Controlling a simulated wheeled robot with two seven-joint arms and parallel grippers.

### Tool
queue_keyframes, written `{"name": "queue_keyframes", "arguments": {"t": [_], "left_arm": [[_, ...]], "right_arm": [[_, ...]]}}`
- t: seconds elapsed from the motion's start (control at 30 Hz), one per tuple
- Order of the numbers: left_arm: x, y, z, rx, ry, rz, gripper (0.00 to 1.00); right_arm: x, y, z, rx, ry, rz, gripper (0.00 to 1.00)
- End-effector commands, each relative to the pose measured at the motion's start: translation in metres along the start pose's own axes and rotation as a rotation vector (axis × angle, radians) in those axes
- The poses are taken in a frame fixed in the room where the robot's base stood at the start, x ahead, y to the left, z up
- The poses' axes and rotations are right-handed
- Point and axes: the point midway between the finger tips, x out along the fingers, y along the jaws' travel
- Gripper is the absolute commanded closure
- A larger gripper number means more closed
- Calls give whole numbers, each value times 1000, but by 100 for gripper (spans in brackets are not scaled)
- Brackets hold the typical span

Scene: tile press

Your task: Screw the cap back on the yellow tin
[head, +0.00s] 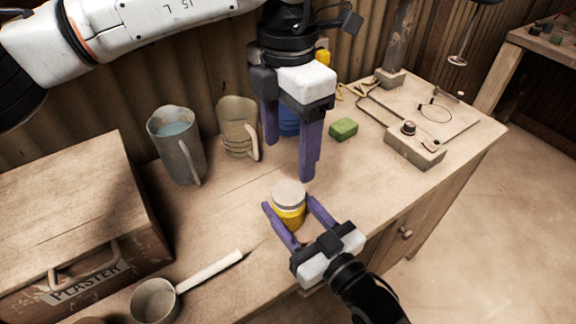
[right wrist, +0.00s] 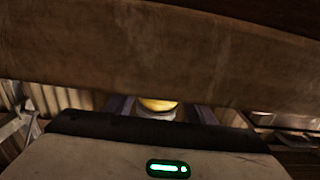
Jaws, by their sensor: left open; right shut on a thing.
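The yellow tin (head: 288,217) stands upright near the front edge of the bench. A pale grey cap (head: 289,194) sits on top of it; I cannot tell how tightly it is seated. My right gripper (head: 292,206) is shut on the tin, with a purple finger on either side. In the right wrist view the tin (right wrist: 158,104) shows as a yellow band between the fingers, with the pale cap (right wrist: 155,114) beside it. My left gripper (head: 289,158) is open and empty, fingers pointing down, above the cap and apart from it.
Two jugs (head: 177,145) (head: 237,125) stand at the back. A blue object (head: 289,121) is partly hidden behind my left gripper. A green block (head: 343,129) lies to the right. A plaster box (head: 70,215) and a ladle (head: 210,271) are on the left.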

Motion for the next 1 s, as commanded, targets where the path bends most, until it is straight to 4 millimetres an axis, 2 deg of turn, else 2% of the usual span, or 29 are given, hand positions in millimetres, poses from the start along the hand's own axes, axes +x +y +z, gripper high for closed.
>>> {"name": "queue_keyframes", "arguments": {"t": [0.03, 0.2, 0.53, 0.57, 0.6, 0.67, 1.0], "left_arm": [[-9, 0, 0, 0, -2, 2, 32], [-23, 0, 0, -1, 0, 0, 32], [-26, 0, 0, 0, 1, 0, 32], [-26, 0, 0, 0, 1, 0, 32], [-26, 0, 0, 0, 1, 0, 32], [-26, 0, 0, 0, 1, 0, 32], [-25, 0, 0, 0, 1, 0, 32]], "right_arm": [[0, 0, 1, -1, -2, 0, 100], [0, 0, 1, -1, -2, 0, 100], [0, 0, 1, -1, -2, 0, 100], [0, 0, 1, -1, -2, 0, 45], [0, 0, 1, -1, -2, 0, 39], [0, 0, 1, 0, -1, 0, 29], [-3, 0, 1, 0, -1, 0, 29]]}}
